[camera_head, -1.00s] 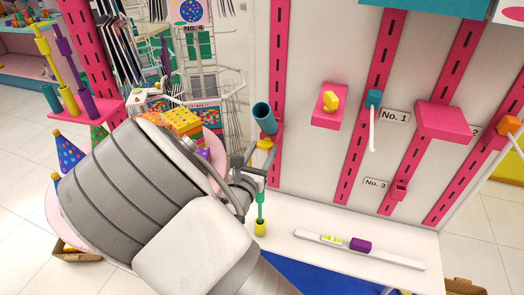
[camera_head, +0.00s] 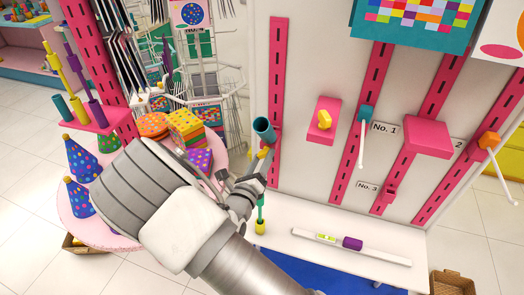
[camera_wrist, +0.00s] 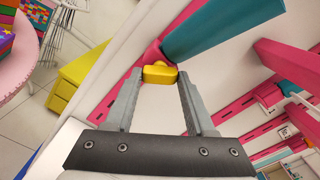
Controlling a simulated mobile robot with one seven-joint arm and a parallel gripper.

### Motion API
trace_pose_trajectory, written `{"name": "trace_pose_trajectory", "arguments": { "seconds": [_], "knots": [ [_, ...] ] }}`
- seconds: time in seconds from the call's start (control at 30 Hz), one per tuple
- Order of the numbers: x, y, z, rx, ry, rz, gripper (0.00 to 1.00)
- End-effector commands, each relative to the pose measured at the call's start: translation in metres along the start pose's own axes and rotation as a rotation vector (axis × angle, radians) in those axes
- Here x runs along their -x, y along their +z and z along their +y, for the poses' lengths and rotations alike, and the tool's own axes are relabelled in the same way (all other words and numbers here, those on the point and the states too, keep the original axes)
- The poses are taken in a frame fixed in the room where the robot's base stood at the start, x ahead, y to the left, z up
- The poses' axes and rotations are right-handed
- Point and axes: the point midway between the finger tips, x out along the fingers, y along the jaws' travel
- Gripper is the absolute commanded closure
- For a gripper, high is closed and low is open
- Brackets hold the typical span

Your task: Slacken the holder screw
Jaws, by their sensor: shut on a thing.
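The holder screw, a yellow knob (camera_head: 263,153), sits just below a tilted teal tube (camera_head: 264,130) on a pink slotted strip. In the wrist view the yellow knob (camera_wrist: 160,73) lies between the tips of the two grey fingers, against the pink mount at the base of the teal tube (camera_wrist: 215,30). My gripper (camera_wrist: 160,78) is shut on the knob. In the head view my gripper (camera_head: 258,166) reaches the knob from below left, and its fingers are partly hidden by my wrist.
A green rod with a yellow end (camera_head: 260,227) hangs just under my gripper. A round pink table (camera_head: 112,238) with party hats and boxes stands left, close to my arm. A white ledge (camera_head: 300,213) carries a level and a purple block. A wire rack (camera_head: 208,75) stands behind.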

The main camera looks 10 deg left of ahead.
Motion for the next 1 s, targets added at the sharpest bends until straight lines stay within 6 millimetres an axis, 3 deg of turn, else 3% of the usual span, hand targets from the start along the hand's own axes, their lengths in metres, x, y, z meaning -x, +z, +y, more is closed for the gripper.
{"name": "trace_pose_trajectory", "arguments": {
  "seconds": [0.6, 1.0],
  "knots": [
    [0.0006, 0.0018, -0.0020, 0.560, 0.001, 0.000, 1.00],
    [0.0005, 0.0004, -0.0008, 0.758, 0.001, 0.001, 1.00]
  ]
}}
